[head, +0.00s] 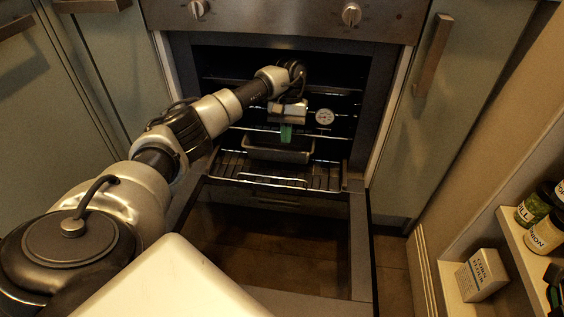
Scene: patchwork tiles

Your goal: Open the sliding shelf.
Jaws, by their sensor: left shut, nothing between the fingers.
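The oven's lower wire rack (314,180), the sliding shelf, sits low in the open oven, with its front bar near the oven mouth. A dark rectangular pan (278,153) rests on the rack. My left arm reaches in from the left, and my left gripper (286,136) points down just above the pan's back edge. Its green fingers are shut with nothing between them. I cannot tell whether the fingertips touch the pan. My right gripper is not in view.
The oven door (359,245) is folded down in front. A round dial thermometer (324,117) hangs inside the oven. Cabinets flank the oven. At right, an open shelf holds jars (544,234) and a corn flour box (481,275).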

